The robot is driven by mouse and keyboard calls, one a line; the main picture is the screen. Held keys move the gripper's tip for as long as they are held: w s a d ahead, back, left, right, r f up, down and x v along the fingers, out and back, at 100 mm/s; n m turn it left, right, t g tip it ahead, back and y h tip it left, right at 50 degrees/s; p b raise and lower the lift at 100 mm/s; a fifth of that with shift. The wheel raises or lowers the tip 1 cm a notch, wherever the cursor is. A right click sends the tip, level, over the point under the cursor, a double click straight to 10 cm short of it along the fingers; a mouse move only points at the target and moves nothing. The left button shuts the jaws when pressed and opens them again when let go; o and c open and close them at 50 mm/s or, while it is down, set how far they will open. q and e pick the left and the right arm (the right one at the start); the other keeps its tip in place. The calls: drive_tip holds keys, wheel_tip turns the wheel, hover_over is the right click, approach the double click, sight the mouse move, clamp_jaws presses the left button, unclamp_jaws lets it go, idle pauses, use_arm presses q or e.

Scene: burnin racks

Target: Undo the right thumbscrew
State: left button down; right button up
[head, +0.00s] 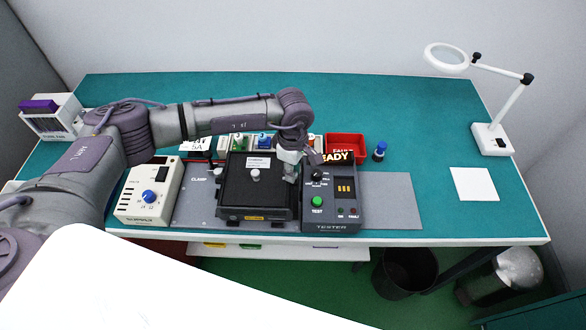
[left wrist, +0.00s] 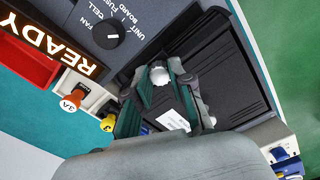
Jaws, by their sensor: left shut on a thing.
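A black unit (head: 235,190) with a white label and a pale thumbscrew (head: 255,175) on its lid sits on the grey plate, beside the tester. My left gripper (head: 288,174) reaches down over the right side of the unit, and in the head view it hides what is between its fingers. In the left wrist view the fingers of my left gripper (left wrist: 158,79) are shut on a round white thumbscrew head (left wrist: 158,71), the right thumbscrew. The black unit (left wrist: 235,85) and its label (left wrist: 172,120) show behind the fingers. My right gripper is not in view.
The tester (head: 332,213), with a black dial, green button and lit READY sign, stands close on the right. A cream box with a blue knob (head: 148,197) stands left. A red bin (head: 346,144) and a magnifier lamp (head: 492,138) are behind. The right tabletop is mostly free.

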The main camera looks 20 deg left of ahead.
use_arm(q)
drive_tip(key=shift+f+n+b, duration=0.15)
drive_tip(key=shift+n+b, duration=0.85)
drive_tip(key=shift+b, duration=0.2)
drive_tip(key=n+b, duration=0.3)
drive_tip(key=shift+n, duration=0.3)
drive_tip(key=n+b, duration=0.3)
drive_tip(key=shift+n, duration=0.3)
drive_tip(key=n+b, duration=0.4)
drive_tip(key=shift+r+n+b, duration=0.2)
drive_tip(key=shift+n+b, duration=0.9)
drive_tip(key=shift+n, duration=1.2)
drive_tip(key=c, duration=1)
unclamp_jaws()
